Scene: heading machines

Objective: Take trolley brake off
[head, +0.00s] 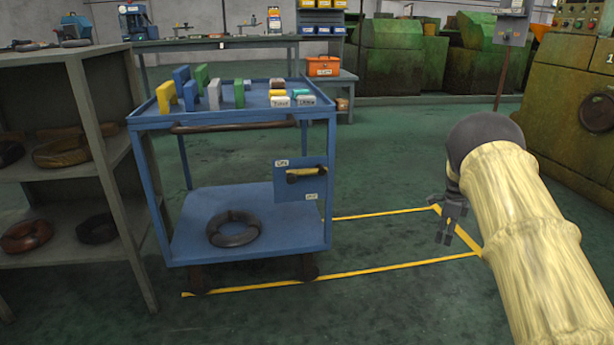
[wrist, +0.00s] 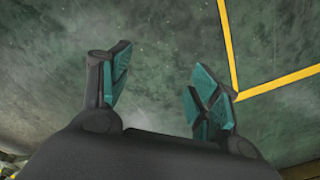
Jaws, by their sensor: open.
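A blue trolley (head: 178,248) stands left of centre in the head view. On its near right side is a blue brake plate (head: 312,181) with a small label at its upper left and another at its lower right. The brake lever (head: 305,174) has a tan grip and lies about level across the upper part of the plate. My gripper (head: 449,222) hangs to the right of the trolley, well apart from it. In the wrist view my gripper (wrist: 157,98) is open and empty, its teal-padded fingers over bare green floor.
Yellow floor lines (head: 400,267) run from under the trolley to the right. A grey shelf (head: 110,190) with dark coils stands close at its left. Blocks and a dark coil (head: 233,229) sit on the trolley. Floor between trolley and gripper is clear. Green machines (head: 400,70) stand behind.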

